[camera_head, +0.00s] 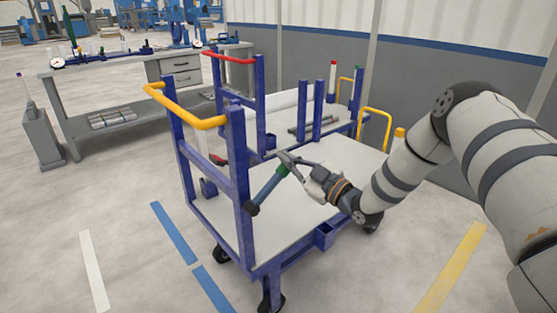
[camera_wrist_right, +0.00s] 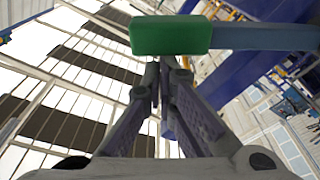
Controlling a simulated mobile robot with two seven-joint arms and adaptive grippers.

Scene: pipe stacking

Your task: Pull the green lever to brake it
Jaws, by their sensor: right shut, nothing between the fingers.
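The lever has a green grip (camera_head: 283,170) on a blue bar (camera_head: 268,188) and slants up and to the right from a black pivot at the front post of the near cart. My right gripper (camera_head: 281,156) reaches in from the right, its fingertips beside the green grip. In the right wrist view the green grip (camera_wrist_right: 171,35) lies across the top, just beyond the closed fingertips (camera_wrist_right: 166,64). The right gripper is shut and empty. I cannot tell whether the fingertips touch the grip. My left gripper is not in view.
The near cart has blue posts, a yellow handle (camera_head: 205,122) and a pale deck (camera_head: 305,215). A second cart with a red handle (camera_head: 229,57) stands behind it. A workbench (camera_head: 150,66) is at the left. The floor in front is clear.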

